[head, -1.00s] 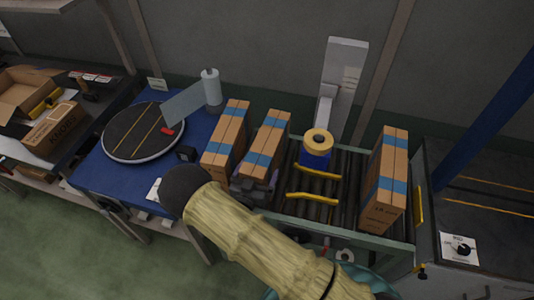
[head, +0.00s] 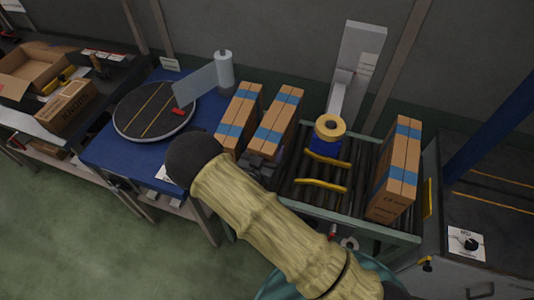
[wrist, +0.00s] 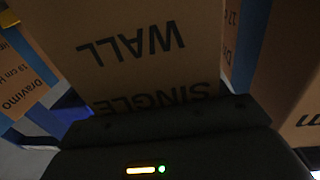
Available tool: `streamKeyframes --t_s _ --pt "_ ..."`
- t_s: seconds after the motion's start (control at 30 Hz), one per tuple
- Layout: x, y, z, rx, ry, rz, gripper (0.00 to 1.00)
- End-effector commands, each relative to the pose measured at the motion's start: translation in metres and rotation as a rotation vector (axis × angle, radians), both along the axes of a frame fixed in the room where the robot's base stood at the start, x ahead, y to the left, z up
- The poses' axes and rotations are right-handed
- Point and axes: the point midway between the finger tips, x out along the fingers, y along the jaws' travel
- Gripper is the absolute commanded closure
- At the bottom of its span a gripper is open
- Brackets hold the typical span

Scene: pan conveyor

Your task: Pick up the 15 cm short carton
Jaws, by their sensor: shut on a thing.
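Three brown cartons with blue tape stand upright: a left one (head: 239,116), a middle one (head: 277,122) close beside it, and a right one (head: 396,168) apart at the conveyor's right end. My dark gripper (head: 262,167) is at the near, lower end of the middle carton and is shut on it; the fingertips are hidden. In the wrist view, the held carton (wrist: 150,45) fills the middle, with "SINGLE WALL" printed upside down. A neighbouring carton (wrist: 22,75) at left has a label that seems to read 13 cm. The held carton's size is not readable.
The roller conveyor (head: 365,150) carries a tape roll (head: 329,127) on a blue body and yellow bars (head: 322,184). A round turntable (head: 150,112) stands on the blue table (head: 110,150) at left. An open box (head: 25,85) is farther left.

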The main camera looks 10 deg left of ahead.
Motion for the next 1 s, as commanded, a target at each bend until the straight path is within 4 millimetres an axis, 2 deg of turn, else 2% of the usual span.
streamKeyframes --t_s 0.03,0.2,0.4,1.0 --pt "0.001 0.0 0.011 0.004 -0.007 -0.001 0.71" --pt "0.001 0.0 0.038 0.004 -0.006 0.0 0.71" --pt "0.0 0.0 0.059 0.002 -0.004 0.0 0.71" --pt "0.0 0.0 0.064 -0.001 -0.004 0.0 0.71"
